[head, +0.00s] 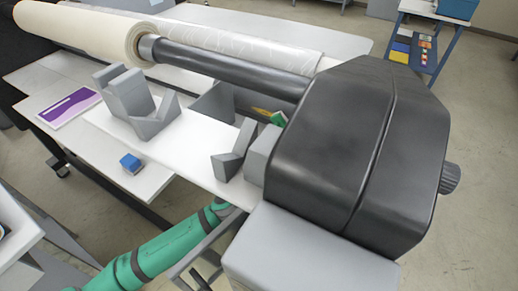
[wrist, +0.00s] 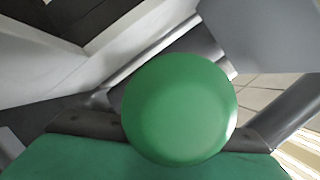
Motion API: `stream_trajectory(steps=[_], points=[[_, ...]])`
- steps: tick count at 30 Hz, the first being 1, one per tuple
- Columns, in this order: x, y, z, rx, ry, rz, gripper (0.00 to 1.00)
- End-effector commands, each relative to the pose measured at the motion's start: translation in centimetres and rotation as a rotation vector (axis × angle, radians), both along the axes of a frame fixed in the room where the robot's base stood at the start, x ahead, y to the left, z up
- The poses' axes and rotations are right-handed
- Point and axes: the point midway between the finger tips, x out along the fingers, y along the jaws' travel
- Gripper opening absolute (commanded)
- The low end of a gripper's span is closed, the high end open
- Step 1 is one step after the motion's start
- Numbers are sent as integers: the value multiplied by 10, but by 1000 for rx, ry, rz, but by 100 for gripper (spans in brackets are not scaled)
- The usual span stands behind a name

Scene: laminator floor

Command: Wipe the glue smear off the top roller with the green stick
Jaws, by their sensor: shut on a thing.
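The top roller (head: 230,67) is a dark cylinder running into the left side of the black housing in the head view. I cannot make out a glue smear on it. In the wrist view, the round end of the green stick (wrist: 180,108) fills the middle, seen nearly end-on. My gripper (wrist: 178,135) is shut on it, with dark fingers showing at both sides. The stick's far end is hidden behind its round end. In the head view my green arm comes up from the bottom, and my gripper is hidden behind the machine. A small green and white patch (head: 279,118) shows beside the housing.
The large black housing (head: 350,150) and a grey box (head: 300,255) take up the right. Grey brackets (head: 130,95) stand on the white shelf (head: 190,150). A blue block (head: 130,163) and a purple-and-white card (head: 70,107) lie at left. A cream roll (head: 85,28) lies behind.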

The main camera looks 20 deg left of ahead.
Motion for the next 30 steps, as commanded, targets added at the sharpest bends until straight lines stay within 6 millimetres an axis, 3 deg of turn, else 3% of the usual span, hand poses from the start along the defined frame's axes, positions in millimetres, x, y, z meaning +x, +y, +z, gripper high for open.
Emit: stream_trajectory(steps=[30], points=[[2,22,0,0,-1,-1,0]])
